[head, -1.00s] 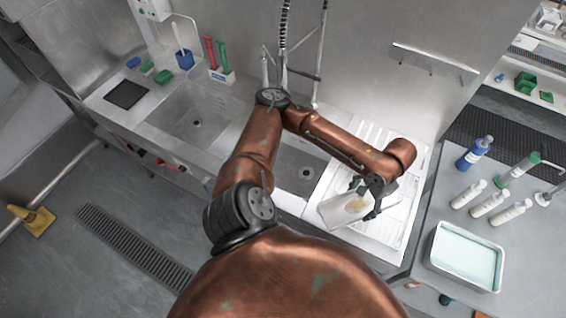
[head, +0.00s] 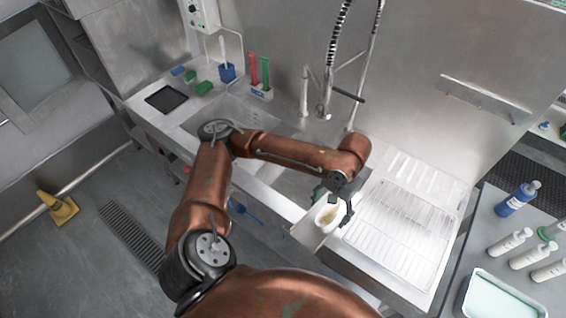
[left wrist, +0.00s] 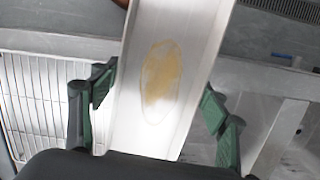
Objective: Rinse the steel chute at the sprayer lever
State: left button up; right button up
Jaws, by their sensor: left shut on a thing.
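The steel chute (head: 311,232) is a pale trough with a yellow-brown stain in it. My left gripper (head: 334,202) is shut on it and holds it over the front edge of the sink, left of the drainboard. In the left wrist view the chute (left wrist: 185,35) runs between the two green-padded fingers of the gripper (left wrist: 160,105), with the stain facing the camera. The sprayer (head: 335,50) has a coiled hose hanging at the back wall, and a dark lever (head: 348,95) sticks out beside it, behind my arm. My right gripper is not in view.
The drainboard with a wire rack (head: 405,235) is empty, right of the chute. Red and green brushes (head: 260,75) stand in a holder behind the sink. My left arm covers part of the basin. Bottles (head: 520,250) and a tray (head: 500,297) stand at the right.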

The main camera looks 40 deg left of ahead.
aim_at(358, 99)
jog(key=u, duration=2.25)
jog(key=k, duration=0.9)
jog(key=z, duration=0.85)
jog(key=i, duration=1)
